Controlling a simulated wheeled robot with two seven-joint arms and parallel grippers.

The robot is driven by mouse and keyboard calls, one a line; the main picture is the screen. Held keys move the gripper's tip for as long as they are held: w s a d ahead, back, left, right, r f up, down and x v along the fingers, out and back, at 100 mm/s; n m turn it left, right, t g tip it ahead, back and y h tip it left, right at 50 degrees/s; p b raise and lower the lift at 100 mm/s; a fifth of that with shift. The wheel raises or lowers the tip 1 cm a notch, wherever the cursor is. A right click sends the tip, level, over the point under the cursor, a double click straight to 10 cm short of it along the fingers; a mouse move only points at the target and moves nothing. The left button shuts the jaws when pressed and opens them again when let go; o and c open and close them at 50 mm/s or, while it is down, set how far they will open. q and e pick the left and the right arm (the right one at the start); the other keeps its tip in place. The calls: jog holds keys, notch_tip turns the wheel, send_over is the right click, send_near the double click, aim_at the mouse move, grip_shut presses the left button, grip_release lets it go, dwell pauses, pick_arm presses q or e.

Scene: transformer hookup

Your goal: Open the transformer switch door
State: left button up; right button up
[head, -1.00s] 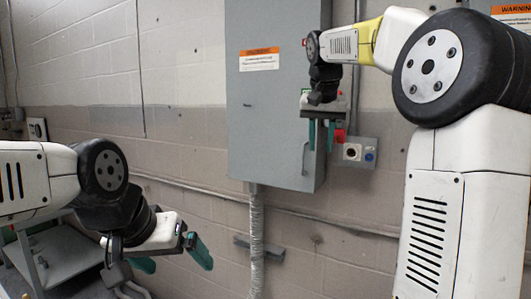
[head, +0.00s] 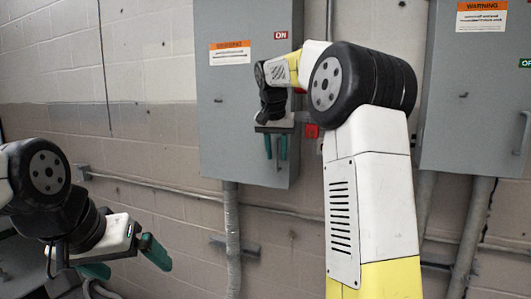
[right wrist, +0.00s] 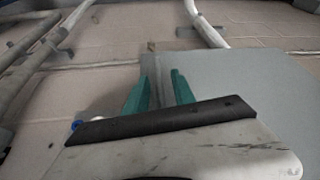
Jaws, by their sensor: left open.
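A tall grey electrical cabinet (head: 235,110) with a flat door hangs on the wall in the head view, with an orange warning label and a red ON sign. The door looks closed. My right gripper (head: 276,158) is at the lower right of this door, its two green fingers pointing down and a small gap apart. The door handle there is hidden behind or between the fingers; I cannot tell which. In the right wrist view the fingers (right wrist: 160,90) stand apart in front of the grey cabinet surface. My left gripper (head: 125,262) is open and empty at the lower left, away from the cabinet.
A second grey cabinet (head: 480,110) with a handle (head: 523,132) hangs at the right, beyond my right arm. A red box (head: 312,131) sits beside the first cabinet. A conduit (head: 231,225) runs down below it, and a pipe crosses the wall.

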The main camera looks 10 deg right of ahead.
grip_shut()
dwell(1.4)
